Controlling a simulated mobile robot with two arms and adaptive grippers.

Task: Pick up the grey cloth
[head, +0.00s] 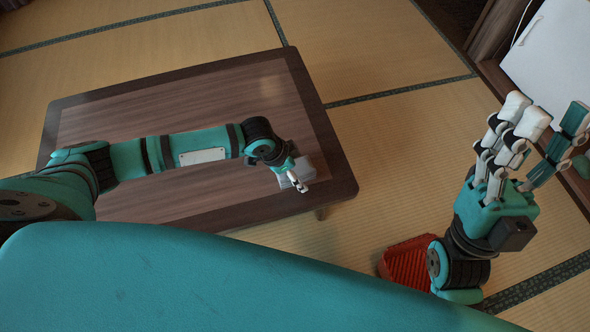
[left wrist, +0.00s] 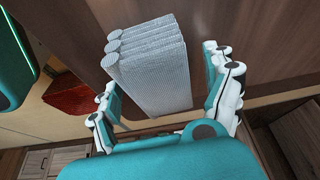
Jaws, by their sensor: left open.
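The grey cloth (head: 309,167) lies folded in a thick, layered bundle on the low wooden table (head: 150,112), near its right end. My left gripper (head: 291,179) is over the cloth and partly hides it in the head view. In the left wrist view the cloth (left wrist: 155,72) shows between the spread fingers, one on each side. The fingers are open; whether they touch the cloth I cannot tell. My right gripper (head: 538,140) is raised at the right, off the table, with its fingers apart and nothing between them.
A red ribbed crate (head: 405,262) stands on the tatami floor (head: 370,150) right of the table, partly behind my right arm; it also shows in the left wrist view (left wrist: 75,98). A white panel (head: 555,60) on a wooden unit is at the upper right. The tabletop is otherwise clear.

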